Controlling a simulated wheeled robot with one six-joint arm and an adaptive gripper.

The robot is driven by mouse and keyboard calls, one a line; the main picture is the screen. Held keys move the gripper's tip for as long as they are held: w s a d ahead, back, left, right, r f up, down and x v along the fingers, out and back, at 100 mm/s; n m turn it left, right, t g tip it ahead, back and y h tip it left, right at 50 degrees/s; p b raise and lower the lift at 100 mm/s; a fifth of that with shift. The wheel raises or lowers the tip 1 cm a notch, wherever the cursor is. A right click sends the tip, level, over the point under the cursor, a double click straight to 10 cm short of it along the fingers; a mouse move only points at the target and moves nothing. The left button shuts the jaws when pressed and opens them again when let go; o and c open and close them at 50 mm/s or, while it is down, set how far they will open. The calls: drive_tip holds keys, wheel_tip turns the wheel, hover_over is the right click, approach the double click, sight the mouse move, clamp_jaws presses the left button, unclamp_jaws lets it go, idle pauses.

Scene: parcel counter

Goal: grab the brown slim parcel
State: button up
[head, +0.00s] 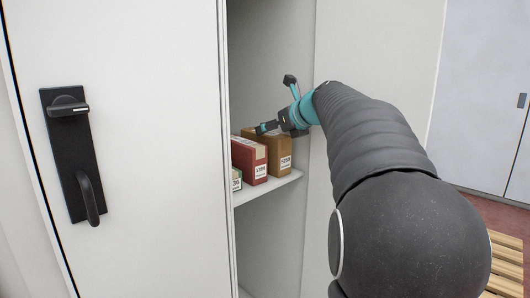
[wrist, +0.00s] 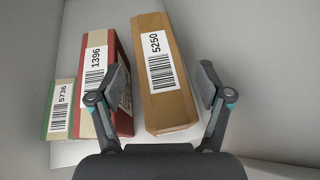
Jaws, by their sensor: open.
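The brown slim parcel (wrist: 164,85) stands on a cabinet shelf, with a white label reading 5250 on its top. In the head view the brown parcel (head: 280,154) is the rightmost of the row, partly behind the red one. My gripper (wrist: 165,82) is open in the wrist view, with one finger on each side of the brown parcel's near end. The left finger is in front of the red parcel, close to the gap. In the head view my gripper (head: 267,128) is above the parcels, inside the cabinet.
A red parcel (wrist: 120,70) labelled 1396 stands left of the brown one, and a smaller green parcel (wrist: 60,108) labelled 5736 stands further left. The cabinet's open door (head: 150,60) is at the left. The shelf (head: 270,187) has its side wall close on the right.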

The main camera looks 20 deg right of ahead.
drive_tip(key=x, duration=0.4)
drive_tip(key=shift+w+a+f, duration=0.15)
drive_tip(key=shift+w+f, duration=0.1)
drive_tip(key=shift+f, duration=0.1)
clamp_jaws()
